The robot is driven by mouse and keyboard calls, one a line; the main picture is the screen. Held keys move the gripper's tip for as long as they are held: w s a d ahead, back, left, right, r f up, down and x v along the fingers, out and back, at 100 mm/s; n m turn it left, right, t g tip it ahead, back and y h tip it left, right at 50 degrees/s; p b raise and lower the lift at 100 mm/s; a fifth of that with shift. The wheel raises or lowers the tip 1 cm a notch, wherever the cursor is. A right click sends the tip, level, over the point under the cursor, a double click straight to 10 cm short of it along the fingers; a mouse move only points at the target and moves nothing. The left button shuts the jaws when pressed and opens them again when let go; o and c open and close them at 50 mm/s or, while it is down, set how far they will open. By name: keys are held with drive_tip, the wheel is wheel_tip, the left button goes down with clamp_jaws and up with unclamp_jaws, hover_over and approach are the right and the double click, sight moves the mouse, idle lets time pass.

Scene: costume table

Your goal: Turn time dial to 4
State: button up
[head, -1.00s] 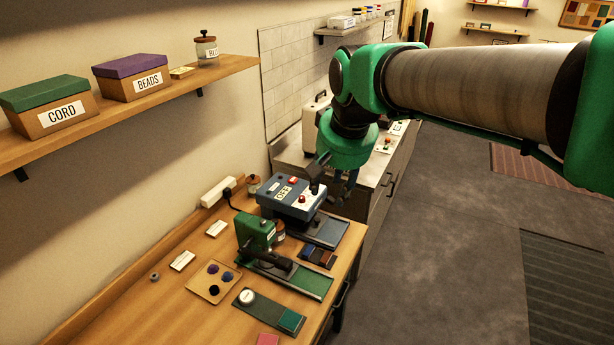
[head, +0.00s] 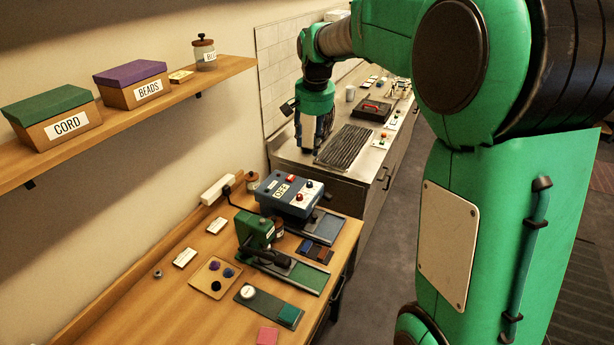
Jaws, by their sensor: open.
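The blue press box (head: 290,193) stands at the back right of the wooden table. Its sloped top carries a pale label reading OFF, a red light and small knobs. Its controls are too small to tell which is the time dial or its setting. My gripper (head: 321,128) is beyond the box, above the near part of the steel counter, pointing down and well apart from the box. It is open. Its fingertips are small and hard to make out, and I see nothing held in it.
A green hand press (head: 256,231) stands just in front of the box, with a jar beside it. The steel counter (head: 290,152) holds a black ribbed mat (head: 344,147). A shelf (head: 225,78) overhangs at left.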

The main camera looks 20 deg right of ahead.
drive_tip(key=w+d+f+m+g+p, duration=0.1)
drive_tip(key=w+d+f+p, duration=0.15)
drive_tip(key=w, duration=0.35)
drive_tip(key=w+d+f+m+p, duration=0.1)
drive_tip(key=w+f, duration=0.3)
drive_tip(key=w, duration=0.2)
drive_tip(key=m+g+p, duration=0.1)
drive_tip(key=m+p, duration=0.1)
drive_tip(key=p, duration=0.1)
hover_over(309, 183)
wheel_tip(309, 183, down, 12)
drive_tip(key=shift+w+d+f, duration=0.15)
drive_tip(key=shift+f, duration=0.1)
wheel_tip(309, 183, down, 14)
drive_tip(key=shift+r+p, duration=0.25)
drive_tip(key=shift+p, duration=0.7)
clamp_jaws()
